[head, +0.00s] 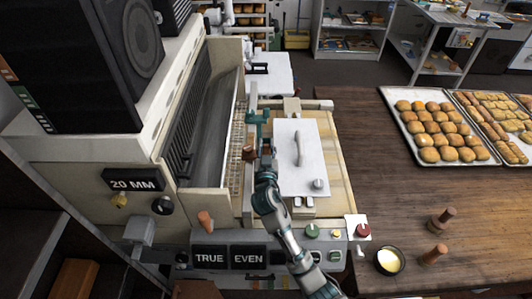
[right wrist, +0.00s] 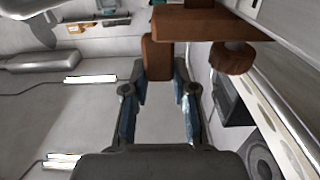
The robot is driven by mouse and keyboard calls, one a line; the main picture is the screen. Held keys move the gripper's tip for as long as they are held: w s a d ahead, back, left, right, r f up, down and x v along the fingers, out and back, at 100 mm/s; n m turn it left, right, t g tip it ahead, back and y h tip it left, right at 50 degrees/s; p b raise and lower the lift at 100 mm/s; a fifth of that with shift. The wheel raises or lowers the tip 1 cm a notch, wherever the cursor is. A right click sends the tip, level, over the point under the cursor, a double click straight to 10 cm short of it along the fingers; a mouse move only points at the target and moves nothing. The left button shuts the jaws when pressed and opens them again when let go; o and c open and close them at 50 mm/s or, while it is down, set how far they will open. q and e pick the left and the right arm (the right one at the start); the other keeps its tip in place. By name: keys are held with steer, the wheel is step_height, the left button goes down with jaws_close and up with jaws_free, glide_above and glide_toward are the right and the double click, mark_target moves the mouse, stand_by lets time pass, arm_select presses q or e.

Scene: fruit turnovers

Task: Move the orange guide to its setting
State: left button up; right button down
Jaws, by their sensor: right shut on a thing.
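The orange guide is a rust-orange block (right wrist: 157,58) with a longer rust-orange plate (right wrist: 205,24) and a round knob (right wrist: 232,58) beside it in the right wrist view. In the head view a small brown part of it (head: 249,154) shows at my right gripper (head: 264,163), beside the machine's wire grid. My right gripper (right wrist: 160,75) is shut on the block, one blue-padded finger on each side. I cannot tell whether the guide touches the machine. A teal bracket (head: 257,118) stands just behind it. My left gripper is not in view.
A white plate with a handle (head: 290,170) lies right of my gripper. A slatted cream housing (head: 190,130) stands left, with a "20 MM" sign (head: 133,180). Control knobs (head: 312,230) line the front. Trays of buns (head: 397,98) and a bowl (head: 389,261) sit on the wooden table (head: 370,170).

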steer(key=shift+w+r, duration=0.2)
steer(key=shift+w, duration=0.15)
steer(key=c, duration=1.1)
jaws_free()
steer(key=shift+w+d, duration=0.1)
steer(key=shift+o, duration=0.9)
steer(key=shift+w+f, duration=0.35)
steer(key=shift+w, duration=0.05)
steer(key=shift+s+a, duration=0.25)
steer(key=shift+s, duration=0.2)
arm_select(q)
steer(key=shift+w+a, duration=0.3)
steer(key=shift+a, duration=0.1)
arm_select(e)
steer(key=s, duration=1.1)
steer(key=shift+f, duration=0.1)
